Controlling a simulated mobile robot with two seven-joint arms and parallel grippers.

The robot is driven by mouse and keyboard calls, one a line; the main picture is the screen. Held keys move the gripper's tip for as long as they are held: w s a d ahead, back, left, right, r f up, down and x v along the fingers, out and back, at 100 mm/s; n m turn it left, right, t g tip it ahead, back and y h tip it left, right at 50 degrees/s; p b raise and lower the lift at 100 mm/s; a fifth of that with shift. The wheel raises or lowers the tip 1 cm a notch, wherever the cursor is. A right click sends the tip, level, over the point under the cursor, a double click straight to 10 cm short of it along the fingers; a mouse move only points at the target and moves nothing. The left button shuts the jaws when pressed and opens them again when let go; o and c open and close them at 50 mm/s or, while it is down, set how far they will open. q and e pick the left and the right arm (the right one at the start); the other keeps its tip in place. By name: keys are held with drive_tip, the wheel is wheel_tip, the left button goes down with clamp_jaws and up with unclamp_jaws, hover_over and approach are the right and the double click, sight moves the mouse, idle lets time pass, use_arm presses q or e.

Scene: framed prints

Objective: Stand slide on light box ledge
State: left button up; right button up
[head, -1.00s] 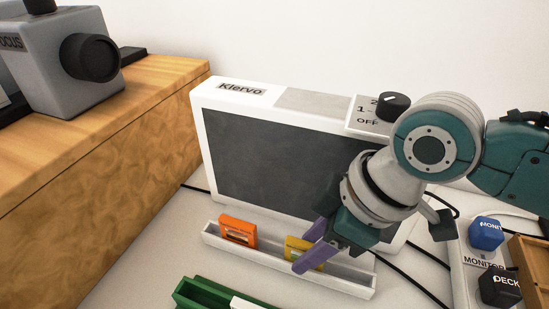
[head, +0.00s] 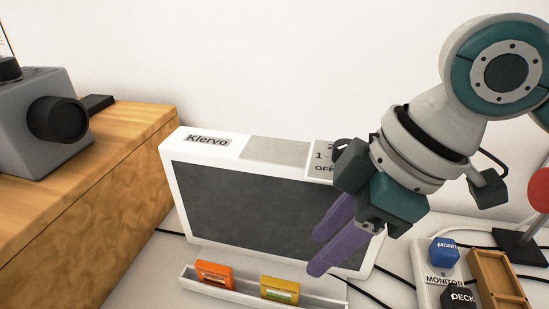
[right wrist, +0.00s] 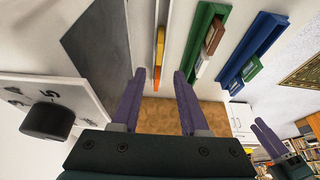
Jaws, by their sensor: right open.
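The light box (head: 260,212) is white with a dark grey panel and stands at the centre of the head view. Its white ledge (head: 236,292) runs along its front. An orange slide (head: 214,274) and a yellow slide (head: 279,290) stand in the ledge, apart from each other, leaning slightly back. My right gripper (head: 316,253) is open and empty, above and right of the yellow slide, in front of the panel. In the right wrist view, nothing is between its purple fingers (right wrist: 160,76). My left gripper (right wrist: 268,138) shows small at the lower right there; its opening is unclear.
A green rack (right wrist: 206,20) holding slides and a blue rack (right wrist: 262,32) show in the right wrist view. A black knob (right wrist: 47,120) sits on the light box. A wooden block (head: 100,195) carries a grey projector (head: 35,125). A switch strip (head: 428,290) is at right.

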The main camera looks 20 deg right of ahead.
drive_tip(key=s+a+f+m, duration=0.1)
drive_tip(key=s+a+m, duration=0.1)
drive_tip(key=s+a, duration=0.25)
drive_tip(key=s+d+m+t+h, duration=0.1)
drive_tip(key=s+d+m+h, duration=0.2)
drive_tip(key=s+d+m, duration=0.4)
drive_tip(key=shift+s+d+f+h, duration=0.35)
drive_tip(key=shift+s+d, duration=0.4)
drive_tip(key=shift+s, duration=0.25)
drive_tip(key=shift+f, duration=0.1)
idle(0.7)
